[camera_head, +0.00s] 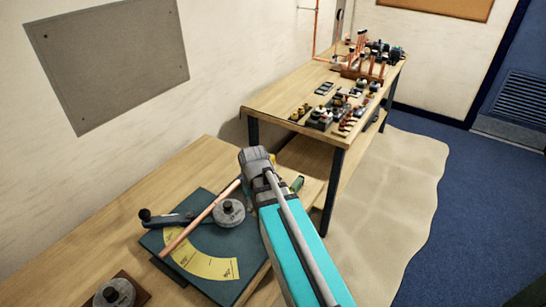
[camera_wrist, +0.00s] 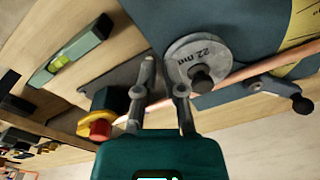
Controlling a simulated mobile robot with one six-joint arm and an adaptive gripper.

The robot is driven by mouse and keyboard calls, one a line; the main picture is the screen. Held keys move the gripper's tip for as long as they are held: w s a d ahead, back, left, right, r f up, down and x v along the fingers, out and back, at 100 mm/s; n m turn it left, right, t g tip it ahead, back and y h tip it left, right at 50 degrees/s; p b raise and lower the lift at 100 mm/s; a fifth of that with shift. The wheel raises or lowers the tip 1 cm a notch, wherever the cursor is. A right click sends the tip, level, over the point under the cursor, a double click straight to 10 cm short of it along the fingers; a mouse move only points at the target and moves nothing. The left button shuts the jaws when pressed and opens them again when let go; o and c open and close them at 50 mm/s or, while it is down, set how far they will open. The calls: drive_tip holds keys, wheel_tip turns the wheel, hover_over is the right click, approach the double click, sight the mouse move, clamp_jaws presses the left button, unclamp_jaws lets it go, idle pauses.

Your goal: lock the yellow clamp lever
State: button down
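In the wrist view a yellow part (camera_wrist: 84,128) with a red knob (camera_wrist: 100,130) sits beside a black cylinder (camera_wrist: 108,100), just left of my gripper. I cannot tell for sure whether it is the clamp lever. My gripper (camera_wrist: 163,76) has its two grey fingers apart, with nothing clearly held. A copper tube (camera_wrist: 255,66) runs past the round 22 mm former (camera_wrist: 196,62) and behind the fingers. In the head view the tube (camera_head: 200,218) lies across the dark green bender board (camera_head: 205,288), next to the former (camera_head: 229,212). My arm hides the clamp area there.
A black-handled bender arm (camera_head: 168,220) lies across the board. A disc on a wooden block (camera_head: 125,285) stands at the front left. A green level (camera_wrist: 70,52) lies on the bench. A farther table (camera_head: 277,95) holds fittings and tools. Floor at right is clear.

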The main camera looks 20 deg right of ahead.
sight(271, 162)
drive_tip(key=w+d+r+n+t+p, duration=0.1)
drive_tip(key=w+d+r+n+p, duration=0.1)
drive_tip(key=w+d, duration=0.6)
drive_tip(key=w+d+r+n+t+y+p, duration=0.1)
drive_tip(key=w+d+r+n+p, duration=0.2)
drive_tip(key=w+d, duration=0.5)
drive_tip(key=d+r, duration=0.1)
drive_tip(key=d, duration=0.4)
drive_tip(key=shift+w+r, duration=0.2)
drive_tip(key=shift+f+y, duration=0.25)
drive_tip(key=shift+y, duration=0.05)
drive_tip(key=shift+w+a+f+b, duration=0.6)
drive_tip(key=shift+w+f+b, duration=0.35)
drive_tip(key=shift+f+b, duration=0.75)
drive_tip(key=shift+w+a+f+b, duration=0.65)
drive_tip(key=shift+w+f+b, duration=0.3)
drive_tip(key=shift+f+b, duration=0.75)
drive_tip(key=shift+w+a+f+b, duration=0.6)
drive_tip(key=shift+w+f+b, duration=0.35)
drive_tip(key=shift+f+b, duration=0.7)
drive_tip(key=shift+w+a+r+n, duration=0.1)
drive_tip(key=shift+w+a+n, duration=0.1)
drive_tip(key=shift+a+n, duration=0.1)
